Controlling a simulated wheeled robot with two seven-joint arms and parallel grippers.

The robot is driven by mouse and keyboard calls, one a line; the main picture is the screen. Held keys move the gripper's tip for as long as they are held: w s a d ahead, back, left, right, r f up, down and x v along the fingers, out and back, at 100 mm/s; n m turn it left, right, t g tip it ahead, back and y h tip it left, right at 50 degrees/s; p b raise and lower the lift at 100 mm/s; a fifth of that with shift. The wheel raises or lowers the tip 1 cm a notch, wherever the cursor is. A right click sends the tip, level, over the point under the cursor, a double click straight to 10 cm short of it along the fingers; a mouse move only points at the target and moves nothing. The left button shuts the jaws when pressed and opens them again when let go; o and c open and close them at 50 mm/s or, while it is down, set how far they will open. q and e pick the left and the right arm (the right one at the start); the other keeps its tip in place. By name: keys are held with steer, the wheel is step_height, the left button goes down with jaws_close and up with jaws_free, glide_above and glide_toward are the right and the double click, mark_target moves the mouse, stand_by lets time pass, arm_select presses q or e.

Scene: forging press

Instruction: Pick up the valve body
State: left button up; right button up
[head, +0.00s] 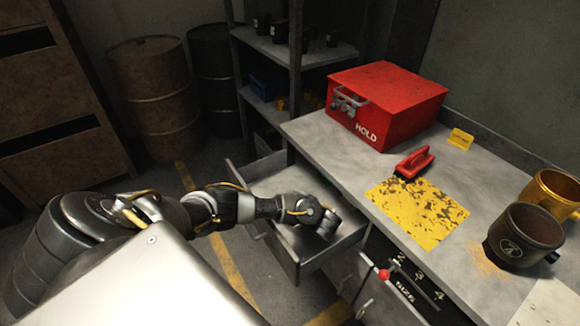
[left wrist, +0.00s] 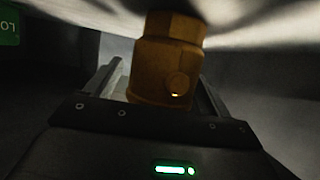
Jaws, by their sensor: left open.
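The valve body (left wrist: 165,68) is a brass-coloured fitting with a hexagonal upper part and a small round port on its side. In the left wrist view it stands between the two fingers of my left gripper. My left gripper (head: 327,222) is open, over the pulled-out drawer (head: 289,260) in the head view. The gripper and wrist hide the valve body there. I cannot tell whether either finger touches it. My right gripper is not in view.
Shelves and barrels stand behind. Drawer walls surround my gripper closely.

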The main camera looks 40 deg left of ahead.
arm_select(q)
steer(key=shift+r, duration=0.1)
steer(key=c, duration=1.3)
steer(key=shift+r, duration=0.1)
steer(key=shift+c, duration=0.2)
step_height(320, 180, up, 10)
steer(key=p, duration=0.9)
